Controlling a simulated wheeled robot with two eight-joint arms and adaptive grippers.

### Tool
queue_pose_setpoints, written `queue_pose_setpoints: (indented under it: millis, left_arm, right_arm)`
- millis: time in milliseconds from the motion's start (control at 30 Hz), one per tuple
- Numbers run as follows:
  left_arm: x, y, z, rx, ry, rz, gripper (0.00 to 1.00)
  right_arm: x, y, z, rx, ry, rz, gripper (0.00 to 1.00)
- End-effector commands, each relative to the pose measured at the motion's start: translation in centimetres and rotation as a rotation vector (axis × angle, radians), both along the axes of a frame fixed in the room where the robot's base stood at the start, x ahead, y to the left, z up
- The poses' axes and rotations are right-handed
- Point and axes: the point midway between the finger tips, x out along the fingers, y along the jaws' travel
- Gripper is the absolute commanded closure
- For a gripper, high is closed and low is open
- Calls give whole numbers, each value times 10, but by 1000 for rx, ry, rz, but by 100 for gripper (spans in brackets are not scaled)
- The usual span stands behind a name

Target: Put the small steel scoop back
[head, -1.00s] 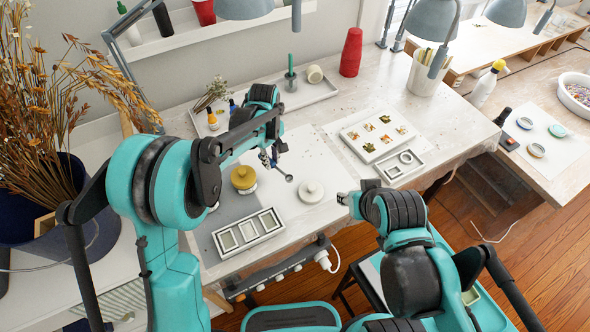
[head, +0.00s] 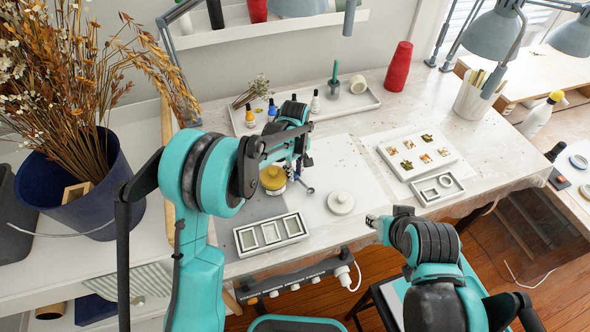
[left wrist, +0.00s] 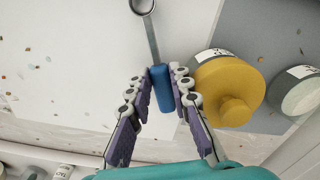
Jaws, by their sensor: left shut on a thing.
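The small scoop has a blue handle (left wrist: 162,86) and a thin steel shaft ending in a round bowl (left wrist: 142,6), cut off by the top edge of the left wrist view. My left gripper (left wrist: 162,78) is shut on the blue handle. In the head view my left gripper (head: 298,170) is beside the yellow-lidded jar (head: 273,178), with the scoop's steel end (head: 310,190) showing just to its right; the handle is hidden there. My right gripper (head: 372,221) is at the table's front edge, apart from the scoop; its fingers are too small to read.
The yellow-lidded jar (left wrist: 228,88) is close to my left fingers. A white round knobbed piece (head: 340,202) and a three-section mould tray (head: 270,233) are nearby. A long tray (head: 375,101) with bottles stands behind. White sheet (head: 338,168) is partly clear.

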Motion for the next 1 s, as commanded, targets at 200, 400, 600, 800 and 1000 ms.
queue_pose_setpoints:
  millis: [200,400,600,800,1000]
  left_arm:
    - [0,0,-2,0,0,0,100]
    - [0,0,-2,0,0,0,100]
    - [0,0,-5,0,0,0,100]
    - [0,0,-10,0,0,0,100]
    - [0,0,-14,0,0,0,100]
  right_arm:
    - [0,0,-1,0,0,0,60]
    - [0,0,-1,0,0,0,60]
    - [0,0,-4,0,0,0,60]
    - [0,0,-7,0,0,0,60]
    - [0,0,-10,0,0,0,60]
